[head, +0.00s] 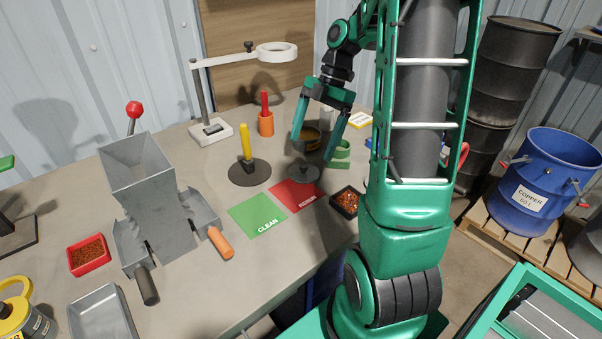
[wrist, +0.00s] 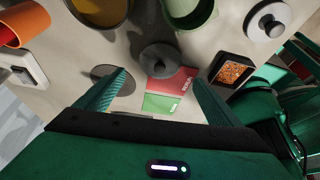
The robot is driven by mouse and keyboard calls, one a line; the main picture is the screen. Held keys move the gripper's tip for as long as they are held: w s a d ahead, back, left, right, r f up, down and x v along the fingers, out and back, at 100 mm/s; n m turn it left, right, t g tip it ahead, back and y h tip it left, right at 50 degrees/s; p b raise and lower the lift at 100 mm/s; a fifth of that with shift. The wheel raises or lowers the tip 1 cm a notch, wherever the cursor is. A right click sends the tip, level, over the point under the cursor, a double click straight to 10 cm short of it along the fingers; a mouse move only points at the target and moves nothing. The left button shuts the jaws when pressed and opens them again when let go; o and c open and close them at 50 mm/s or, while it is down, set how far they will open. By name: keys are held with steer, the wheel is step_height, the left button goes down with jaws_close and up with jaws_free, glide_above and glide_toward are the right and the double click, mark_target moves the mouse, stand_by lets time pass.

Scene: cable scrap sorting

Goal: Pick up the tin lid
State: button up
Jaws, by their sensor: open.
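A dark grey round lid with a knob (head: 303,173), which I take as the tin lid, lies on the bench at the back edge of the red mat. It also shows in the wrist view as a grey disc (wrist: 160,61), ahead of and between my fingertips. My gripper (head: 318,158) is open and empty, fingers pointing down, above and around the lid's area in the head view; its height above the lid is hard to tell. An open dark tin (head: 311,139) with yellowish contents stands just behind. A second, paler knobbed disc (wrist: 267,22) shows only in the wrist view.
The red mat (head: 294,195) and green CLEAN mat (head: 259,215) lie in front. A dark tray of copper bits (head: 346,202) stands to the right. A green container (head: 340,150) is close behind the lid. A yellow post on a dark base (head: 249,172) stands left.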

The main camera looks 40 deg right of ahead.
mark_target(304, 165)
steer(key=shift+x, duration=3.95)
steer(key=shift+a, duration=0.1)
steer(key=shift+c, duration=0.4)
steer(key=shift+r, duration=0.1)
steer(key=c, duration=1.1)
steer(key=shift+o, duration=0.2)
